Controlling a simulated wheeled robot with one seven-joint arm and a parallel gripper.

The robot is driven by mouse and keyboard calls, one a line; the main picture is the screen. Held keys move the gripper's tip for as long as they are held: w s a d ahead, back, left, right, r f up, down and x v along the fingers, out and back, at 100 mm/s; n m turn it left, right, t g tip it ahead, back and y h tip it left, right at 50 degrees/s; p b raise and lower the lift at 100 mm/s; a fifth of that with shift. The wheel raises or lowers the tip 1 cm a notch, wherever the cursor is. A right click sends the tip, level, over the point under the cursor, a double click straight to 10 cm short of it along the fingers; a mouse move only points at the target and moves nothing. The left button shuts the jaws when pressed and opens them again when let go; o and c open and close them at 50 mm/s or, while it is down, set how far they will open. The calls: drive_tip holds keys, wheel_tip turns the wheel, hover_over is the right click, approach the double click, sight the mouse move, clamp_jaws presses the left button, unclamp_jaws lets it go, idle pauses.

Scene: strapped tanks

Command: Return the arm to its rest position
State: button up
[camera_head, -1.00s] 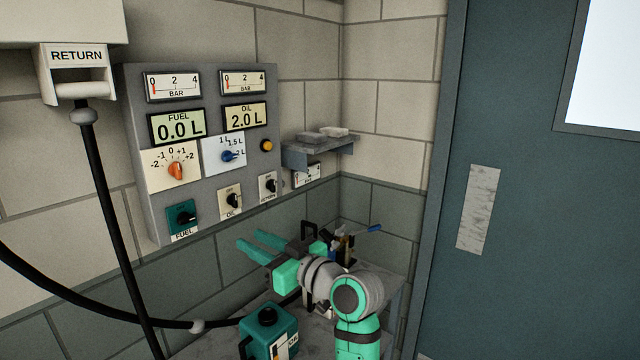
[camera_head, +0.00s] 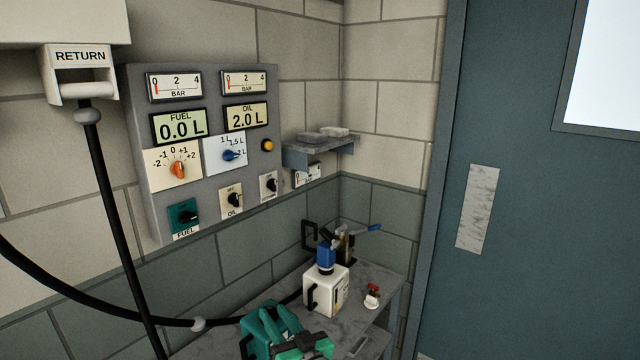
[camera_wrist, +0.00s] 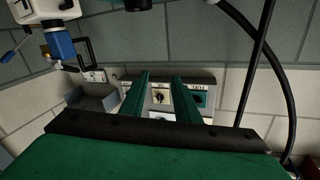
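My gripper (camera_wrist: 161,76) shows in the wrist view with its two green fingers apart and nothing between them. The fingers point toward the grey control panel, seen upside down there. In the head view my green and dark hand is low at the bottom edge, in front of the teal fuel can (camera_head: 247,342), and covers most of it. I cannot tell whether they touch. The rest of my arm is out of the head view.
The control panel (camera_head: 210,130) is on the wall. A black hose (camera_head: 112,200) hangs at left from the RETURN holder (camera_head: 78,72).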

drive_tip(key=s+d+f+m+h, duration=0.3)
drive_tip(key=s+f+h, duration=0.1)
drive_tip(key=s+f, duration=0.7)
drive_tip(key=s+d+f+m+h, duration=0.3)
drive_tip(key=s+d+f+h, duration=0.1)
drive_tip(key=s+f, duration=0.65)
drive_tip(key=s+d+r+n+h, duration=0.1)
drive_tip(key=s, duration=1.2)
drive_tip(key=s+d+r+n+h, duration=0.1)
drive_tip(key=s+d, duration=0.1)
drive_tip(key=s, duration=1.2)
drive_tip(key=shift+s+d, duration=0.2)
drive_tip(key=shift+s, duration=0.05)
